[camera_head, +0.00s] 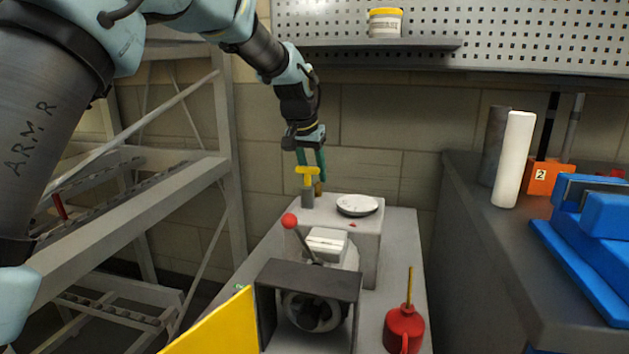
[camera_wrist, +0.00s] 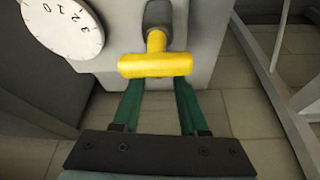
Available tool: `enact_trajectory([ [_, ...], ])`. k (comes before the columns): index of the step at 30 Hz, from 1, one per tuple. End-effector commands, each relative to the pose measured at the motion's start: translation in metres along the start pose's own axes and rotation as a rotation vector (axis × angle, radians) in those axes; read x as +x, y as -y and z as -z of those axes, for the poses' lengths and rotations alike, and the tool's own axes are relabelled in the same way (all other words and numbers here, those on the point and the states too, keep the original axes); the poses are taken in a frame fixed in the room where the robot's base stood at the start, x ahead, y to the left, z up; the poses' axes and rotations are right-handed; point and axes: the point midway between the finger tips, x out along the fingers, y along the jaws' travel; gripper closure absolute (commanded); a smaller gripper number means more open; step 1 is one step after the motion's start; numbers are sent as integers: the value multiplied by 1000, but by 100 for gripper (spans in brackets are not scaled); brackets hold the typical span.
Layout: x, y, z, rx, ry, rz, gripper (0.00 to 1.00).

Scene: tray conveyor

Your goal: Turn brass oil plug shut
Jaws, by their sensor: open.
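A yellow T-shaped handle (camera_head: 307,171) stands on a grey post (camera_head: 308,195) at the back of a pale grey block; I take it for the brass oil plug. A small brownish piece (camera_head: 318,188) shows beside the post, too small to make out. My gripper (camera_head: 312,165) is open, its green fingers pointing down at the handle. In the wrist view the handle (camera_wrist: 155,65) lies crosswise over the gap of my gripper (camera_wrist: 157,92) and hides the fingertips. I cannot tell whether they touch it. The grey post (camera_wrist: 157,13) is above it.
A white dial (camera_head: 357,205) lies on the block (camera_head: 368,240), close right of the handle. In front are a red-knobbed lever (camera_head: 290,220), a dark housing (camera_head: 308,278) and a red oil can (camera_head: 403,328). A metal rack (camera_head: 232,150) stands left, a dark counter (camera_head: 480,250) right.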

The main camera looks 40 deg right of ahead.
Motion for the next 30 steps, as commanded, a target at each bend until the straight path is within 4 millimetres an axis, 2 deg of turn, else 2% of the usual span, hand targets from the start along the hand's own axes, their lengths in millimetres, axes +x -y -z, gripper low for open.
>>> enact_trajectory([
  [3,16,0,0,0,1,0,57],
  [6,23,0,0,0,0,0,57],
  [17,27,0,0,0,-1,0,59],
  [27,27,0,0,-1,-1,0,97],
  [28,27,0,0,-1,-1,0,100],
  [30,27,0,0,-1,-1,0,100],
])
